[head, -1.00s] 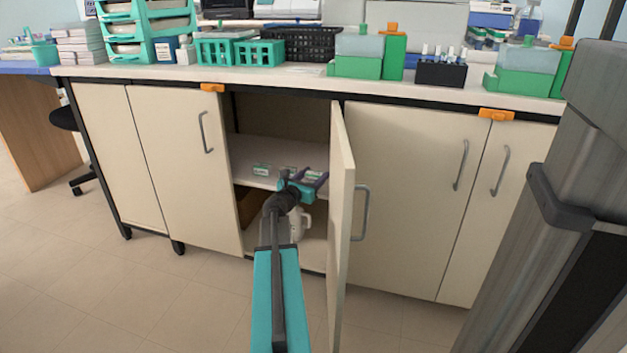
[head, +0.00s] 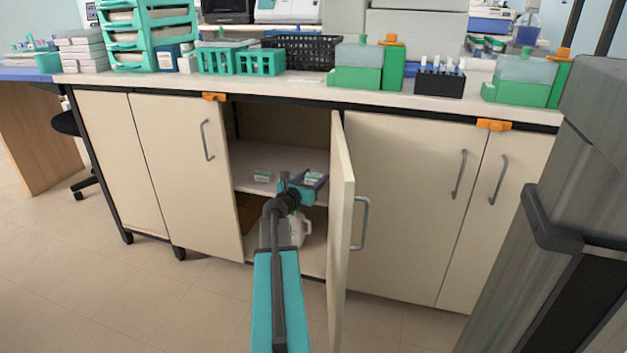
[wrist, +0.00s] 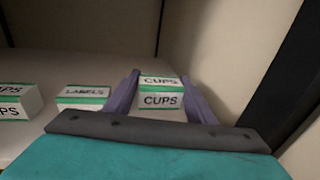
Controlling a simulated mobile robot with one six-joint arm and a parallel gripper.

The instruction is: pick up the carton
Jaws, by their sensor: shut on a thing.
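A small white and green carton marked CUPS (wrist: 160,99) sits between the two purple fingers of my gripper (wrist: 160,84) in the wrist view. The fingers are shut on its sides. In the head view my gripper (head: 306,186) reaches into the open cabinet at shelf height, with the held carton (head: 314,178) showing between its fingers. Whether the carton touches the shelf I cannot tell. A LABELS carton (wrist: 83,96) stands to its left, and another CUPS carton (wrist: 14,104) is at the left edge of the wrist view.
The shelf (head: 247,158) carries another carton (head: 263,175) left of my gripper. The open cabinet door (head: 341,220) stands close on the right of my arm. A white jug (head: 300,229) is on the lower level. The left cabinet door (head: 170,170) is shut.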

